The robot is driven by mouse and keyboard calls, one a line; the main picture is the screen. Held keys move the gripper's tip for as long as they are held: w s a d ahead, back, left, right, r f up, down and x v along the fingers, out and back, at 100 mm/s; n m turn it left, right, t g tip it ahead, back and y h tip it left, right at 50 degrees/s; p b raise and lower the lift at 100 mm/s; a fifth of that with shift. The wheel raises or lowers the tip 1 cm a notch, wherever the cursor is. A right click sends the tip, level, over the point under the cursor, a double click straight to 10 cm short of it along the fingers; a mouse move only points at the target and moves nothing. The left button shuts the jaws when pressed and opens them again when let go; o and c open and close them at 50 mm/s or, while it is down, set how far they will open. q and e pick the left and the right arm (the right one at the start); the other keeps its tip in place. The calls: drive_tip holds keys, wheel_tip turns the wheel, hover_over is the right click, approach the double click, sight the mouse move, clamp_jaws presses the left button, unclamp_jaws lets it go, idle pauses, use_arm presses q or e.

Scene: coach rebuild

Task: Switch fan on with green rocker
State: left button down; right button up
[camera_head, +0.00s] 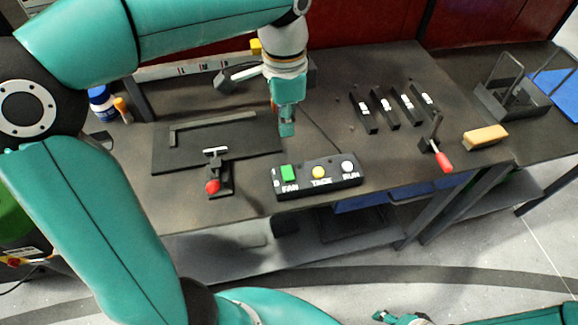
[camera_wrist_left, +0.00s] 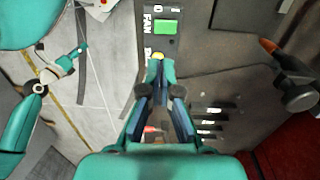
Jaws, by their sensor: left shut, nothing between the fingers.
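The black switch box (camera_head: 332,184) stands near the front edge of the bench. Its green rocker (camera_head: 288,173) is at the left end, above the label FAN, with a 1 and a 0 beside it. The rocker also shows at the top of the left wrist view (camera_wrist_left: 166,27). Which way it is tipped I cannot tell. My left gripper (camera_head: 287,130) points down behind the box, shut and empty, apart from the rocker in the head view. My right gripper (camera_head: 388,317) is at the bottom edge, far from the box; its fingers are too small to read. No fan is identifiable.
The box also has a yellow button (camera_head: 320,172) and a white button (camera_head: 348,167). A red-knobbed lever clamp (camera_head: 213,186) stands left of the box, a red-handled lever (camera_head: 443,160) right. Several black blocks (camera_head: 386,110) lie behind. Bare bench surrounds the box's back side.

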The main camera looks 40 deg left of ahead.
sight(287, 176)
use_arm(q)
drive_tip(key=f, duration=1.4)
drive_tip(key=shift+s+d, duration=0.15)
drive_tip(key=shift+d, duration=0.05)
drive_tip(key=shift+f+b, duration=0.35)
drive_tip(key=shift+s+d+r, duration=0.1)
drive_tip(key=shift+r, duration=0.05)
